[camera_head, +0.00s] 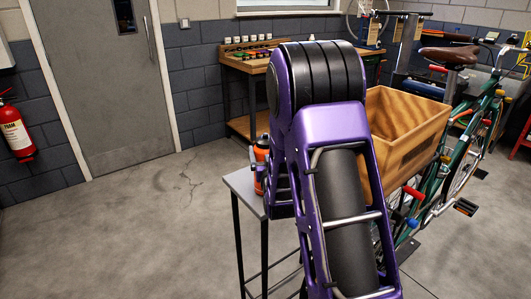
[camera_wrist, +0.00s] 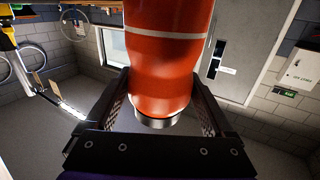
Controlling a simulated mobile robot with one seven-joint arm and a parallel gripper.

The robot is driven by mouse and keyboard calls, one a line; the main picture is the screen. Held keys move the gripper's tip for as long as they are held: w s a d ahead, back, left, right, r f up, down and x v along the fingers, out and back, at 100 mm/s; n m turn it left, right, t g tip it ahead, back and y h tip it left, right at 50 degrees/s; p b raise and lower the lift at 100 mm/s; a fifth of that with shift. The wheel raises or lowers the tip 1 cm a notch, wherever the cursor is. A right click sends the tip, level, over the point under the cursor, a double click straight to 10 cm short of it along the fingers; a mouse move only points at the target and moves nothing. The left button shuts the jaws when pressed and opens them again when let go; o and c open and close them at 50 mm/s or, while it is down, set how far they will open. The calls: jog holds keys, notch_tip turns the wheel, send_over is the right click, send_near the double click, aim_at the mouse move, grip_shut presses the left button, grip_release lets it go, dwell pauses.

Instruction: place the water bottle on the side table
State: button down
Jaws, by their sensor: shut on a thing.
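The orange-red water bottle (camera_wrist: 168,60) is between the two fingers of my gripper (camera_wrist: 160,100) in the wrist view. A pale band crosses its body, and a metallic end shows near the palm. In the head view a strip of the bottle (camera_head: 260,152) shows just left of my purple arm. It appears over the grey top of the side table (camera_head: 242,187). My arm hides most of the table, the rest of the bottle and the gripper. I cannot tell whether the bottle touches the table.
A wooden crate (camera_head: 408,130) and a green bicycle (camera_head: 455,160) stand right of my arm. A workbench (camera_head: 247,65) with small items is against the back wall. A fire extinguisher (camera_head: 15,132) hangs at the left. The floor left of the table is clear.

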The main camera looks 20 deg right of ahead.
jog(key=shift+r, duration=0.1)
jog(key=shift+f+b, duration=0.25)
jog(key=shift+b, duration=0.05)
grip_release()
jog(key=shift+r, duration=0.1)
jog(key=shift+r+p, duration=0.2)
jog(key=shift+p, duration=0.15)
jog(key=s+a+p, duration=0.1)
jog(key=s, duration=1.1)
jog(key=shift+a, duration=0.25)
jog(key=shift+f, duration=0.1)
